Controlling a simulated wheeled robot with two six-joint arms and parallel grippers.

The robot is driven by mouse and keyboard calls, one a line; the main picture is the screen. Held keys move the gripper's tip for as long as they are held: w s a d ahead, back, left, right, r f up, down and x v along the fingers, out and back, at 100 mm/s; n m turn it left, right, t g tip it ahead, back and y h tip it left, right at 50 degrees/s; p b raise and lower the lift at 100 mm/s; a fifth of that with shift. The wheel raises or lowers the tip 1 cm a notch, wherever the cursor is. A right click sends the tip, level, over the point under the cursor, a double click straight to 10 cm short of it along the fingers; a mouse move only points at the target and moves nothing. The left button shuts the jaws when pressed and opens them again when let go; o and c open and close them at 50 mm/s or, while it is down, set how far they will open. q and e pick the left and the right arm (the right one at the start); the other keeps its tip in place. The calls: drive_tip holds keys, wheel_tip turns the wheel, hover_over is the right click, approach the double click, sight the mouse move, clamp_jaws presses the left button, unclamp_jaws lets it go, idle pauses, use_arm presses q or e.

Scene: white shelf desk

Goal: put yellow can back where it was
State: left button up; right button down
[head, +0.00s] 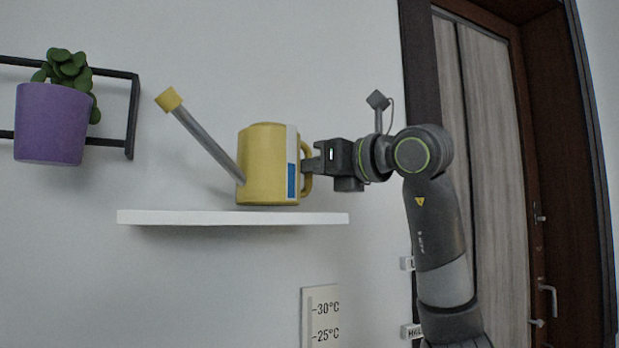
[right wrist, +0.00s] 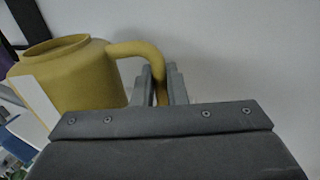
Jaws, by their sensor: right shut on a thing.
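The yellow watering can (head: 262,165) is upright at the white wall shelf (head: 190,217), its grey spout with a yellow tip pointing up and left. Its base is at or just above the shelf top; I cannot tell whether it touches. My right gripper (head: 308,166) comes from the right and is shut on the can's handle. In the right wrist view the can (right wrist: 75,75) is at the left, and its curved handle runs between the two fingers of the gripper (right wrist: 162,88). My left gripper is not in view.
A purple pot (head: 50,122) with a green plant hangs by a black wall frame (head: 133,115) at the upper left. A thermometer board (head: 320,318) is on the wall below the shelf. A dark-framed door (head: 490,150) is at the right. The shelf's left part is bare.

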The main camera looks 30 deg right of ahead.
drive_tip(key=shift+d+f, duration=0.1)
drive_tip(key=shift+f, duration=0.4)
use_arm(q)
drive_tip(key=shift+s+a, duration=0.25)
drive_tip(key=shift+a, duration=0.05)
use_arm(e)
drive_tip(key=c, duration=1.5)
unclamp_jaws()
drive_tip(key=shift+o, duration=0.2)
use_arm(q)
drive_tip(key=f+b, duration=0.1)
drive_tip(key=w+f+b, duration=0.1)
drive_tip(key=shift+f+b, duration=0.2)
drive_tip(key=shift+b, duration=0.2)
use_arm(e)
drive_tip(key=v, duration=1.2)
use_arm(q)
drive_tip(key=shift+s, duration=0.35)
